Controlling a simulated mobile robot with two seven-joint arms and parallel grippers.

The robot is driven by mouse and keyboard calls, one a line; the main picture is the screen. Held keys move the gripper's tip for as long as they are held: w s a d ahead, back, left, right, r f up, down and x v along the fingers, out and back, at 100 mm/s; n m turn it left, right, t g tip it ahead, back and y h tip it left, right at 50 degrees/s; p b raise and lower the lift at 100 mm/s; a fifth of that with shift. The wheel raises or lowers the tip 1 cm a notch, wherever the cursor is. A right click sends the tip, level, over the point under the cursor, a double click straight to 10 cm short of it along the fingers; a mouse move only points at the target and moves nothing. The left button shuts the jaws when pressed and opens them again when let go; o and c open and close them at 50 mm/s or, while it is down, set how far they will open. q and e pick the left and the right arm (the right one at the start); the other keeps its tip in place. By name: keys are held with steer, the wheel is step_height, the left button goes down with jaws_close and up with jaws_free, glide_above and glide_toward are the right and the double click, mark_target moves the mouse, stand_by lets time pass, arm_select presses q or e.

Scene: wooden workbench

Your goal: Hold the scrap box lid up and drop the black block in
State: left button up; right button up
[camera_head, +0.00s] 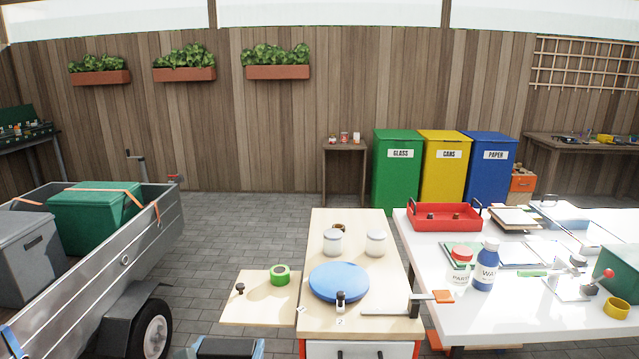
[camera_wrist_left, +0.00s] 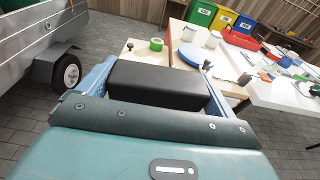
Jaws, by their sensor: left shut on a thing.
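My left gripper (camera_head: 228,350) is at the bottom edge of the head view, low in front of the workbench. In the left wrist view its blue fingers are shut on the black block (camera_wrist_left: 160,82), one finger at each end. The block is clear of the bench, to the left of and nearer than it. A round blue lid (camera_head: 337,281) lies flat on the wooden bench top, with a small black-and-white upright piece at its front edge. Whether it belongs to the scrap box I cannot tell; no box body shows under it. My right gripper is not in view.
A side board (camera_head: 257,307) holds a green tape roll (camera_head: 280,275) and black knob. Two white jars (camera_head: 376,243) stand behind the lid. An orange-handled clamp (camera_head: 440,297) bridges to the cluttered white table (camera_head: 430,323). A trailer (camera_head: 110,275) stands left.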

arm_select(q)
steer(key=s+a+r, duration=0.1)
steer(key=s+r, duration=0.1)
steer(key=s, duration=0.4)
steer(key=s+a+r, duration=0.2)
steer(key=s, duration=0.5)
steer(key=shift+r+y, duration=0.15)
steer(key=shift+y, duration=0.15)
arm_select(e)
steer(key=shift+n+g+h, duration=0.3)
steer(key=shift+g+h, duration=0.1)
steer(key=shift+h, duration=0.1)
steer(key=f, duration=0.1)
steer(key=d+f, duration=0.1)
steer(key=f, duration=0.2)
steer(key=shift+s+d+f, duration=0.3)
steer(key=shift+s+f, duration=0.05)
arm_select(q)
steer(key=shift+s+d+f, duration=0.1)
steer(key=shift+s+f, duration=0.1)
steer(key=shift+f, duration=0.95)
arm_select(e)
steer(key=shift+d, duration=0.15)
